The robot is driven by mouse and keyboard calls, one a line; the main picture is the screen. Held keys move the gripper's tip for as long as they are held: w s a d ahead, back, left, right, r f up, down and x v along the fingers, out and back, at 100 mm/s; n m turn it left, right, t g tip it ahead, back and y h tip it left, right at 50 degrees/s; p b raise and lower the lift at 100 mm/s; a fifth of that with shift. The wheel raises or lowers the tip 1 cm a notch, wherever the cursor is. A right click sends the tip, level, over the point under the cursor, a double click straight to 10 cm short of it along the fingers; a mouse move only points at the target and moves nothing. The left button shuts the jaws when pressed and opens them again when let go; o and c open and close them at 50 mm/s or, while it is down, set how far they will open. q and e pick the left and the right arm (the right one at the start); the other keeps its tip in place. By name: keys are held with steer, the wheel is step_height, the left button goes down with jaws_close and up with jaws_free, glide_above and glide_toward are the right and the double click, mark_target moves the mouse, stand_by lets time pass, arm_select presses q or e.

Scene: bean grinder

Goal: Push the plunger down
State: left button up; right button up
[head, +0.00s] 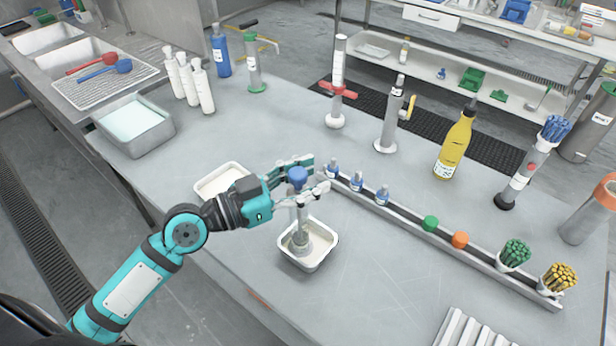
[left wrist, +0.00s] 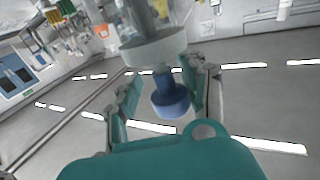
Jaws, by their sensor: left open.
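The plunger has a blue knob (head: 297,175) on top of an upright clear cylinder (head: 301,228). The cylinder stands in a white square tray (head: 323,258) near the front of the table. My left gripper (head: 312,177) is open around the knob, with one finger on each side. In the left wrist view the picture is turned over: the blue knob (left wrist: 170,103) hangs below a grey collar (left wrist: 153,48), between the open fingers of my left gripper (left wrist: 165,85). I cannot tell whether the fingers touch it. My right gripper is not in view.
A second white tray (head: 213,186) lies behind my left gripper. A long metal rack (head: 404,211) with small blue bottles and coloured caps runs to the right. A yellow bottle (head: 455,148) and tall cylinders stand farther back.

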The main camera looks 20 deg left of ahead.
arm_select(q)
steer(key=shift+o, duration=0.8)
steer(key=v, duration=1.2)
steer(key=shift+s, duration=0.1)
steer(key=n+t+y+p, duration=0.1)
steer(key=n+t+y, duration=0.1)
glide_toward(289, 178)
steer(key=p+x, duration=0.4)
steer(key=x, duration=0.6)
steer(key=shift+w+d, duration=0.15)
steer(key=shift+w, duration=0.05)
steer(key=shift+w+d+f, duration=0.15)
steer(key=shift+w+d, duration=0.25)
steer(key=shift+w, duration=0.1)
